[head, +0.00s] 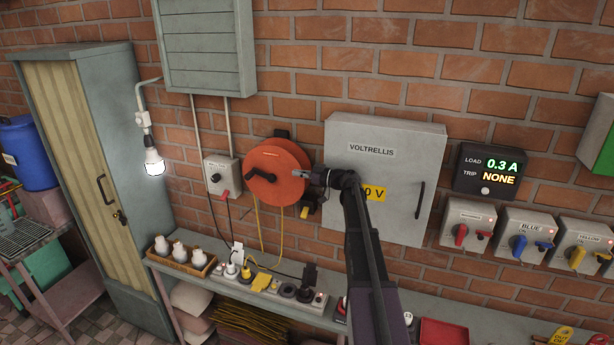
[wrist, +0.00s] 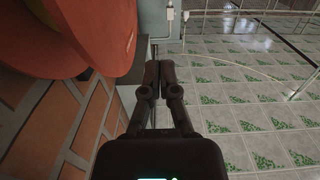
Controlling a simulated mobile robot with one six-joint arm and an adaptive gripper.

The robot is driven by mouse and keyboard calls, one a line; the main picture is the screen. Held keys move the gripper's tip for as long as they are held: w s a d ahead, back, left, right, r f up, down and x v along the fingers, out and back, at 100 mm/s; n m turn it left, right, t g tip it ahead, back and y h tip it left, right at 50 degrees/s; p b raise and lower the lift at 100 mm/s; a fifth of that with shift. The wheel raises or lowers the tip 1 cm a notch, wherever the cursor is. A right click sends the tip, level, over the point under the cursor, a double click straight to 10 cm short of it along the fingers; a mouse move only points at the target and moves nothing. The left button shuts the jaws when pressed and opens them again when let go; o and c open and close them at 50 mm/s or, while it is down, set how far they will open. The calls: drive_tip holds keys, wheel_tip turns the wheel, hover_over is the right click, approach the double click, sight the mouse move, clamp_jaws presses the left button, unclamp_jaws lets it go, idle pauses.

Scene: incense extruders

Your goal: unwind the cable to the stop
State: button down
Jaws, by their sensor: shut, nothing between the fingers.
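The orange cable reel (head: 272,165) is mounted on the brick wall, left of the grey cabinet. A yellow cable (head: 282,235) hangs from it toward the bench, and a dark crank-like arm shows at its lower left. My gripper (head: 298,173) is in front of the reel's right side, pointing left in the head view. In the wrist view the gripper (wrist: 158,72) has its fingers together, with nothing seen between them. The orange reel (wrist: 75,40) fills the upper left there, beside the fingers. I cannot tell whether they touch it. The stop is not identifiable.
The VOLTRELLIS cabinet (head: 385,145) is right of the reel, behind my arm. A grey switch box (head: 221,177) is to the left. The bench (head: 190,278) below holds a socket strip (head: 285,290) and a tray of bulbs (head: 182,262). A load display (head: 490,171) reads 0.3 A, trip NONE.

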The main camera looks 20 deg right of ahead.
hover_over(257, 173)
drive_tip(key=s, duration=0.6)
drive_tip(key=shift+w+a+f+b, duration=0.3)
drive_tip(key=shift+w+f+b, duration=0.15)
drive_tip(key=shift+f+b, duration=0.4)
drive_tip(key=shift+w+a+f+b, duration=0.3)
drive_tip(key=shift+w+f+b, duration=0.15)
drive_tip(key=shift+f+b, duration=0.35)
drive_tip(key=shift+a, duration=0.15)
